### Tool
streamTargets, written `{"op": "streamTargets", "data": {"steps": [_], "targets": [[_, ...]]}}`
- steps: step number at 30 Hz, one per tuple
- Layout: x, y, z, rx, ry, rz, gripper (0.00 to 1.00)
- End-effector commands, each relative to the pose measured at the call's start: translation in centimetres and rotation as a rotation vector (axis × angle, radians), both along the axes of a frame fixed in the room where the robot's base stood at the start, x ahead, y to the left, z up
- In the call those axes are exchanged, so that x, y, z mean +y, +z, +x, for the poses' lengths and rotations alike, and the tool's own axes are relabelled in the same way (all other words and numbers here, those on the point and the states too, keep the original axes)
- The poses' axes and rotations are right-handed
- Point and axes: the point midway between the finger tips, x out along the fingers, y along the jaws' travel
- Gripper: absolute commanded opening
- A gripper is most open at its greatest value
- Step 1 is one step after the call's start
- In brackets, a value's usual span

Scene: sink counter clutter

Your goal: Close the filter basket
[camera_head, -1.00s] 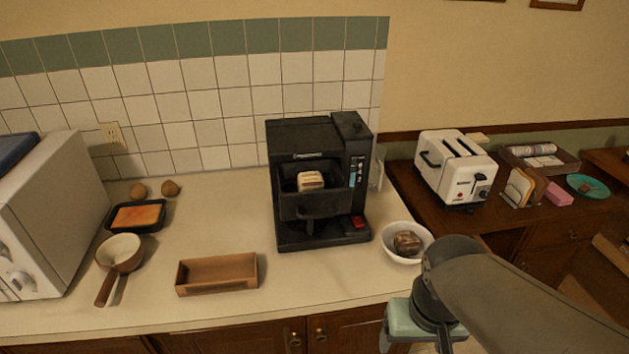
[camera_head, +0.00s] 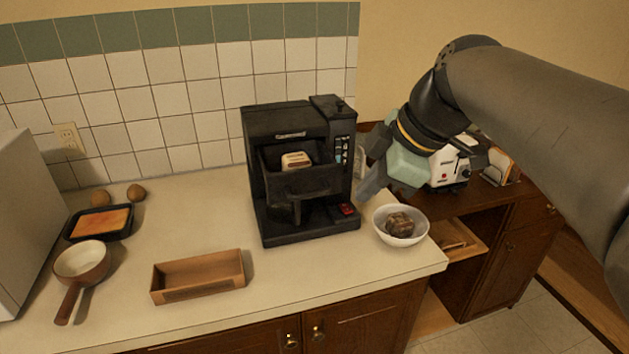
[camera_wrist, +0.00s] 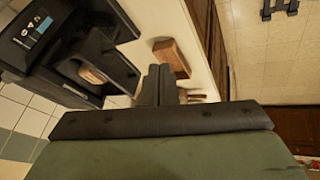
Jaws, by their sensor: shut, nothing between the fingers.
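The black coffee machine (camera_head: 262,190) stands on the counter against the tiles. Its black filter basket (camera_head: 303,186), with a handle at the front, juts out from the machine's body, so it stands open. A small white and brown block (camera_head: 296,160) lies in the basket. In the wrist view the basket (camera_wrist: 122,72) sticks out at the upper left, with the brownish block inside. My gripper (camera_head: 368,190) is shut and empty, to the right of the machine and near its side, apart from the basket. In the wrist view the closed fingers (camera_wrist: 158,85) point towards the counter.
A white bowl (camera_head: 382,224) with a brown lump (camera_head: 399,223) stands below my gripper. A wooden tray (camera_head: 200,278), a pan (camera_head: 82,264) and a black dish (camera_head: 76,226) stand to the left. The toaster (camera_head: 447,168) is partly behind my gripper. Counter before the machine is clear.

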Motion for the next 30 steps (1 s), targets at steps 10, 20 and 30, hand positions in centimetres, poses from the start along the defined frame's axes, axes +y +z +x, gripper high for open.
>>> {"op": "streamTargets", "data": {"steps": [10,20,30], "targets": [[1.4,1.9,1.4,-0.152,0.253,-0.014,0.0],[4.3,-3.5,3.4,-0.147,0.249,-0.015,0.0],[6.3,-6.2,7.0,-0.15,0.248,-0.015,0.0]]}}
